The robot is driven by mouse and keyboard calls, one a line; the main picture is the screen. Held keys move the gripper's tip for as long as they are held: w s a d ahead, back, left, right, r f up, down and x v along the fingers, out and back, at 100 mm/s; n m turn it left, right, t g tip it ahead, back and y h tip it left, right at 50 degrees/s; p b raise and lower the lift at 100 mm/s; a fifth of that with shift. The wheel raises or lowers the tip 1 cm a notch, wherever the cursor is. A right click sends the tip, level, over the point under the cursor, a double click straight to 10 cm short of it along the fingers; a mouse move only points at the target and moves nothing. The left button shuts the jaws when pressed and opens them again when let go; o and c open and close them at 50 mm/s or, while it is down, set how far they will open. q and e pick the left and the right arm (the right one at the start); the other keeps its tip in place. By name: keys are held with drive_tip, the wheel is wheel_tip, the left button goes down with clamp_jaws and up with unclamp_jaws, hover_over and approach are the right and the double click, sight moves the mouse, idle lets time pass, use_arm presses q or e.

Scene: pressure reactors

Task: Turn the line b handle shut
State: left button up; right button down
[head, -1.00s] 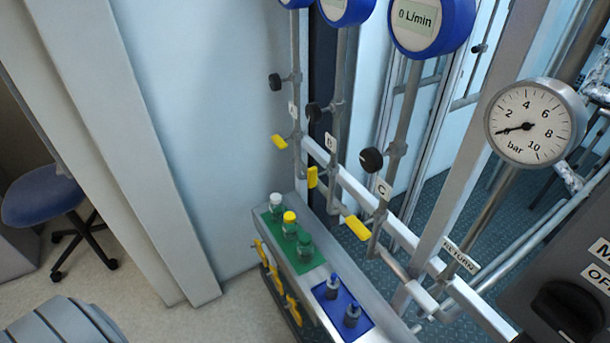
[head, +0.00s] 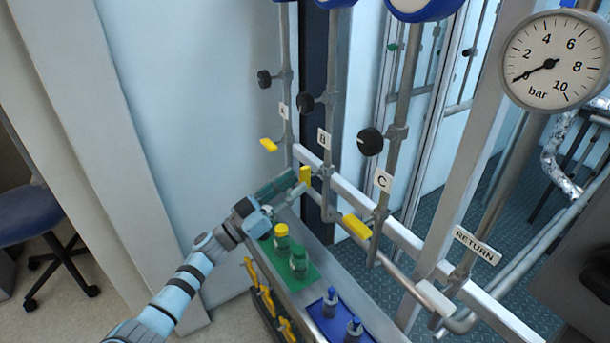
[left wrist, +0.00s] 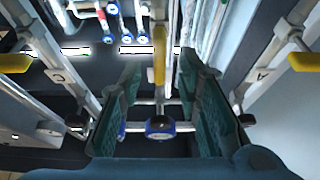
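The line b handle (head: 305,175) is a small yellow lever on the pipe under the B label (head: 324,140). It looks upright in the head view, while its neighbours lie sideways. My left gripper (head: 292,185) has its green fingers at this handle. In the left wrist view the yellow handle (left wrist: 159,55) shows in the gap between the two fingertips of my left gripper (left wrist: 160,75). The fingers are apart, one on each side, and I see no clear contact. My right gripper is not in view.
The yellow handles of line A (head: 268,145) and line C (head: 357,226) flank line b. Black knobs (head: 305,103) stick out above. A pressure gauge (head: 556,62) stands at right.

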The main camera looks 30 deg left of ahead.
sight(300, 180)
use_arm(q)
drive_tip(key=x, duration=0.4)
clamp_jaws()
